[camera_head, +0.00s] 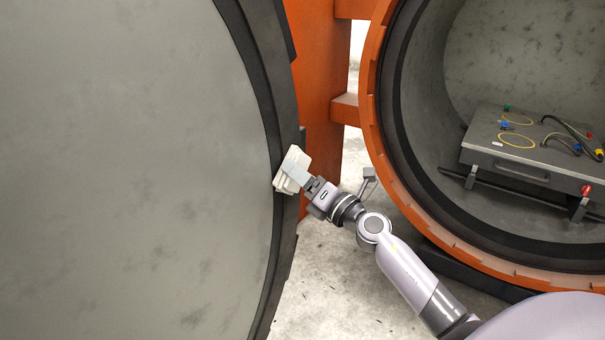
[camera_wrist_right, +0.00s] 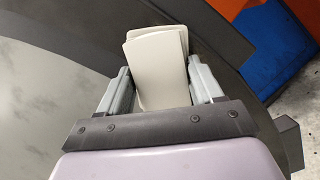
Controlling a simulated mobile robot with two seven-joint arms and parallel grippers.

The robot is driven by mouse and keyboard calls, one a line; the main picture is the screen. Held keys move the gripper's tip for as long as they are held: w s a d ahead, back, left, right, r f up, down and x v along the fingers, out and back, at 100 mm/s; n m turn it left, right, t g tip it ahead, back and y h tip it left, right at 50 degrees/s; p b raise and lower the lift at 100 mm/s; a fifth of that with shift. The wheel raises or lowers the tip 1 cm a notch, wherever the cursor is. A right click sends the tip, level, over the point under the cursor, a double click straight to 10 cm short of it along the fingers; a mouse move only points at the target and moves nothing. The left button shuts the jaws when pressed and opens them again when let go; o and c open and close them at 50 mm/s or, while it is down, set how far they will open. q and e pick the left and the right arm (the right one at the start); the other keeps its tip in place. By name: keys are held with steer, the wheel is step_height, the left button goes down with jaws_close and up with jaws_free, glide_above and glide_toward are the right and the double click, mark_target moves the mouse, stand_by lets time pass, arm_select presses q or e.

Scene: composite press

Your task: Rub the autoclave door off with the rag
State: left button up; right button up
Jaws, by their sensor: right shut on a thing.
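The autoclave door (camera_head: 140,170) is a large round grey disc with dark smudges, filling the left of the head view. Its dark rim (camera_head: 262,70) curves down its right side. My right gripper (camera_head: 297,173) is shut on a folded off-white rag (camera_head: 287,168) at the door's right edge. The rag lies over the rim and the edge of the grey face; I cannot tell for sure whether it touches. In the right wrist view the rag (camera_wrist_right: 158,65) sits between the two grey fingers. My left gripper is not in view.
The open autoclave chamber (camera_head: 450,50) with an orange flange (camera_head: 372,90) is at the right. Inside is a grey tool plate (camera_head: 525,150) with cables and yellow loops. An orange frame post (camera_head: 320,90) stands behind the door's edge. Pale floor (camera_head: 330,280) shows below.

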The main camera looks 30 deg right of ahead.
mark_target(310, 165)
steer(key=d, duration=0.1)
steer(key=w+d+b, duration=0.1)
steer(key=d+b, duration=0.1)
steer(key=shift+w+d+r, duration=0.15)
steer(key=shift+w+d, duration=0.15)
steer(key=shift+d, duration=0.1)
steer(key=s+d, duration=0.2)
steer(key=s, duration=0.3)
steer(key=shift+s+d, duration=0.15)
steer(key=shift+s, duration=0.15)
stand_by(0.3)
steer(key=s, duration=0.1)
steer(key=s+d, duration=0.1)
steer(key=shift+s, duration=0.4)
